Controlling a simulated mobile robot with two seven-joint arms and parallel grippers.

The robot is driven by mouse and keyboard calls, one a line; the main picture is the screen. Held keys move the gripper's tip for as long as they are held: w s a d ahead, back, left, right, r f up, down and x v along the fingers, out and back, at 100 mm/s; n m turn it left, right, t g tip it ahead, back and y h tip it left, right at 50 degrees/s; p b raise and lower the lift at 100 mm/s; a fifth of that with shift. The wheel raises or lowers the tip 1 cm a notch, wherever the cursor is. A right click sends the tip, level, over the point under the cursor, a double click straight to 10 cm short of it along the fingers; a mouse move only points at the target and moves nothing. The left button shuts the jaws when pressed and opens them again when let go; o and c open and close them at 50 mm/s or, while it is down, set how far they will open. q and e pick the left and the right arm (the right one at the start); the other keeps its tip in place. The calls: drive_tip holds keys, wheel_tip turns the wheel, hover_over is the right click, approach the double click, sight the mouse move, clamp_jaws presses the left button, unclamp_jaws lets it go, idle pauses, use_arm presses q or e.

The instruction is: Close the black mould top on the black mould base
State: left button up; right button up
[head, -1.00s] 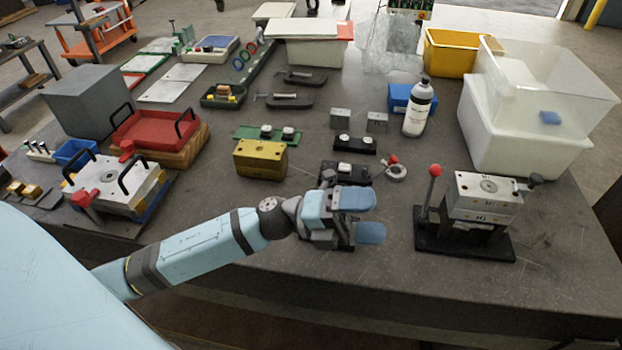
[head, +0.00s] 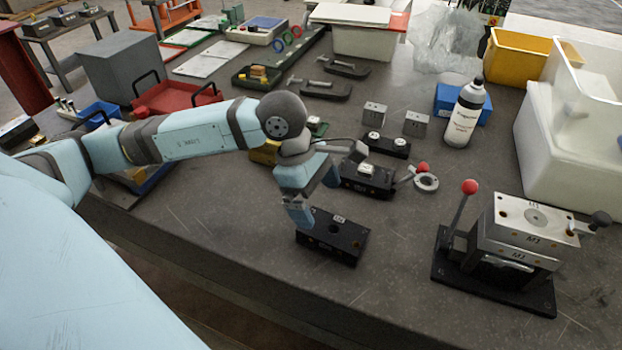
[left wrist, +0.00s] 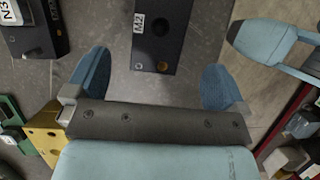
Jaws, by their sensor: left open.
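A black mould block marked M2 (head: 345,232), with a round hole in its top, lies flat near the table's front edge. It also shows in the left wrist view (left wrist: 160,35), top centre. Another black block (head: 360,182), carrying a pale metal piece, lies just behind it. I cannot tell for sure which is mould top and which is base. My left gripper (head: 315,196) points down, open and empty, at the M2 block's left end. In the left wrist view its fingers (left wrist: 155,82) are spread wide, with bare table between them. My right gripper is not in view.
A press-like mould stand (head: 495,270) with a red-knobbed lever stands at the right. Bare table lies between the M2 block and the stand.

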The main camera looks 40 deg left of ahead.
sight(335, 234)
use_arm(q)
drive_tip(key=x, duration=0.9)
drive_tip(key=shift+d+f, duration=0.1)
drive_tip(key=shift+f, duration=0.15)
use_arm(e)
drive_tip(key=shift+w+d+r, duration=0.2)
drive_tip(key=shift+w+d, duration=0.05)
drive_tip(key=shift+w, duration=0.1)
use_arm(q)
drive_tip(key=c, duration=1.4)
drive_tip(key=shift+w+r, duration=0.1)
drive_tip(key=shift+c, duration=0.3)
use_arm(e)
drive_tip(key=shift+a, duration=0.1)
use_arm(q)
drive_tip(key=shift+r, duration=0.1)
drive_tip(key=shift+r+p, duration=0.55)
drive_tip(key=shift+r, duration=0.85)
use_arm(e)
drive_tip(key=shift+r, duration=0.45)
